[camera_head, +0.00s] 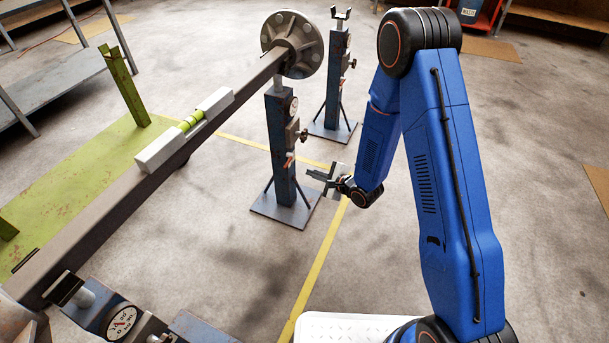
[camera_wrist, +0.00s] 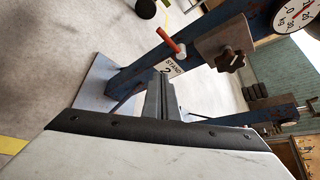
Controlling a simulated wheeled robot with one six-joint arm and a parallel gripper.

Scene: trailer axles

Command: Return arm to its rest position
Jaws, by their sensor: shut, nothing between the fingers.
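My blue arm reaches out from the lower right of the head view and bends down at a high elbow. My gripper (camera_head: 321,176) hangs at its end, just right of the near blue stand (camera_head: 282,150). In the wrist view, the fingers (camera_wrist: 159,96) are shut together with nothing between them. The same stand's column (camera_wrist: 133,68), its "STAND 2" label, dark knob, red handle and dial show close beyond the fingers. Whether the fingers touch the stand cannot be told.
The brown axle beam (camera_head: 130,200) with a round hub flange (camera_head: 292,44) rests over the near stand. A spirit level (camera_head: 184,130) lies on the beam. A second stand (camera_head: 333,90) is farther back. A green frame (camera_head: 75,165) is left. Floor right of my arm is clear.

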